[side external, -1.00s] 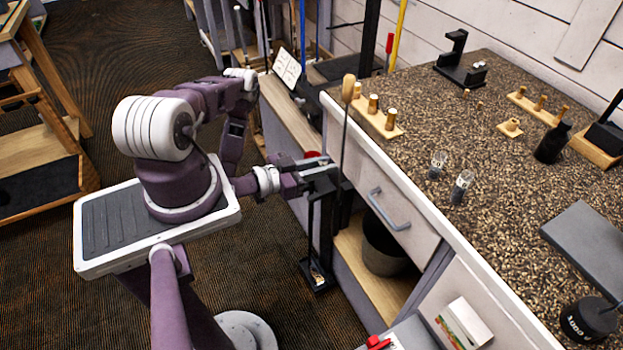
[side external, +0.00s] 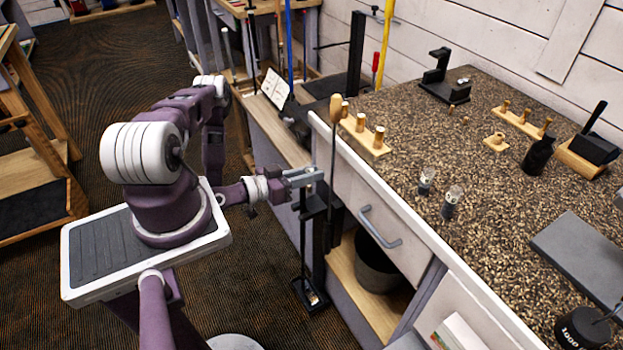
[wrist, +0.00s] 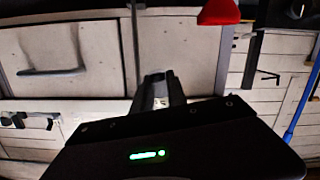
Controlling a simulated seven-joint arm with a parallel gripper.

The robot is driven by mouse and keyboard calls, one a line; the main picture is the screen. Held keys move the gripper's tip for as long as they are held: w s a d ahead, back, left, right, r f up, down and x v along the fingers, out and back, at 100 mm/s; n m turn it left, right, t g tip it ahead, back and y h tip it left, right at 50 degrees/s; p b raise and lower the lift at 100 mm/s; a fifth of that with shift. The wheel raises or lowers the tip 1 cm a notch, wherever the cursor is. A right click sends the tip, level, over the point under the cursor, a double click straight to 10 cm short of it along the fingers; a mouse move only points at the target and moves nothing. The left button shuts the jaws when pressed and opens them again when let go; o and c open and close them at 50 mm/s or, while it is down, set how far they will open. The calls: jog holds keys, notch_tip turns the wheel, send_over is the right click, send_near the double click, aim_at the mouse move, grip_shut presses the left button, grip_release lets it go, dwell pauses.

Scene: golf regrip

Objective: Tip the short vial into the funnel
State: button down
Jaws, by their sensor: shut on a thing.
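My gripper (side external: 305,177) is low in front of the bench, left of the drawer and clear of the bench top. Its grey fingers also show in the wrist view (wrist: 160,95). They are closed around a small pale thing (wrist: 160,102), too small to identify. Two clear glass vials stand on the speckled bench top: a smaller-looking one (side external: 426,180) and one nearer the front (side external: 452,202). My gripper is well away from both. I cannot pick out a funnel for certain.
A wooden-handled rod (side external: 334,130) stands upright at the bench corner beside my gripper. A wooden peg block (side external: 365,140) sits behind it. The drawer handle (side external: 380,228) juts out. A dark bottle (side external: 538,155) and a grey slab (side external: 590,255) are on the bench's right.

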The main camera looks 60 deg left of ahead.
jog(key=a+n+h, duration=0.1)
jog(key=n, duration=0.5)
jog(key=w+a+f+n+t, duration=0.1)
jog(key=a+n, duration=0.1)
jog(key=n, duration=0.5)
jog(key=a+n+t+h, duration=0.1)
jog(key=a+n, duration=0.1)
jog(key=n, duration=0.5)
jog(key=shift+w+a+f+h, duration=0.15)
jog(key=shift+w+f+h, duration=0.15)
jog(key=shift+w, duration=0.05)
dwell(2.5)
